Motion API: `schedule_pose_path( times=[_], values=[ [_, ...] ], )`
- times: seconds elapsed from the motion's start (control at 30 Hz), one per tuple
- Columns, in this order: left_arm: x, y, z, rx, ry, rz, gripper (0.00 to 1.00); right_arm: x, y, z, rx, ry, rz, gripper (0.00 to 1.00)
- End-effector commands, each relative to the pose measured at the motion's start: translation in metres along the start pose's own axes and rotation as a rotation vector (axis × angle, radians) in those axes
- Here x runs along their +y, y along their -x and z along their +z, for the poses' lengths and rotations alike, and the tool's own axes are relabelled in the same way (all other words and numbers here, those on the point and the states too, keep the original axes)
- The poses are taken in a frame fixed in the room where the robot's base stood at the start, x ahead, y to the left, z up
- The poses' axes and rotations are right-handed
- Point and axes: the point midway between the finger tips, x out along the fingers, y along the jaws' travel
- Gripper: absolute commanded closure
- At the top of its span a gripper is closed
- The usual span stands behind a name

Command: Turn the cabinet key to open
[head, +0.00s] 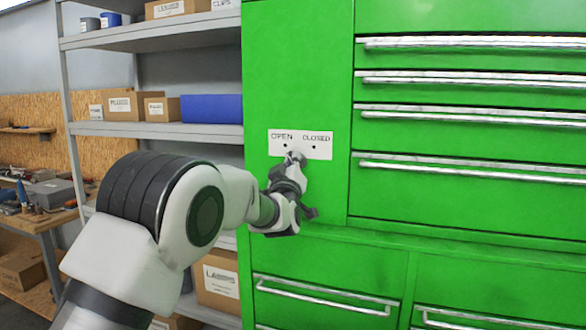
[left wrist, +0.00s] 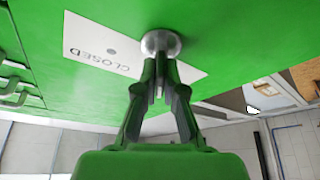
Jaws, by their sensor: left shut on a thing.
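The green cabinet (head: 300,60) has a white plate (head: 323,145) marked OPEN on the left and CLOSED on the right, each word with a dark dot below. My left gripper (head: 293,162) reaches the plate's lower edge, just below and between the two dots. In the left wrist view, a round silver lock (left wrist: 161,42) sits at the plate's edge. My left gripper (left wrist: 160,82) is shut on the key (left wrist: 158,88), a thin piece mostly hidden between the fingertips, directly in front of the lock. The key's exact angle is hard to tell. My right gripper is out of view.
Drawers with silver handles (head: 470,172) fill the cabinet's right side, and more drawers (head: 325,296) lie below. A grey shelf (head: 160,133) with boxes stands close on the left. A cluttered workbench (head: 45,217) is at the far left.

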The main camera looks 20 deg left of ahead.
Motion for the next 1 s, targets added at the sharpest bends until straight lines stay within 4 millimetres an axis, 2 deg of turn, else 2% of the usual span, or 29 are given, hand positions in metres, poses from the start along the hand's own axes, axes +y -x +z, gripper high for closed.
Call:
schedule_pose_path(
  times=[0.03,0.4,0.97,1.0],
  values=[
    [-0.0028,0.0021,0.0070,-0.011,0.027,-0.016,1.00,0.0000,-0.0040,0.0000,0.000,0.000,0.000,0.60],
    [-0.0043,0.0018,0.0071,-0.013,0.193,-0.087,1.00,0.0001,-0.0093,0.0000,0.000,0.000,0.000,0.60],
    [-0.0048,0.0019,0.0076,-0.014,0.221,-0.100,1.00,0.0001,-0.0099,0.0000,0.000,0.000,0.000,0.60],
    [-0.0048,0.0019,0.0076,-0.014,0.221,-0.100,0.78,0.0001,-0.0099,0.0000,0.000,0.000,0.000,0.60]
  ],
)
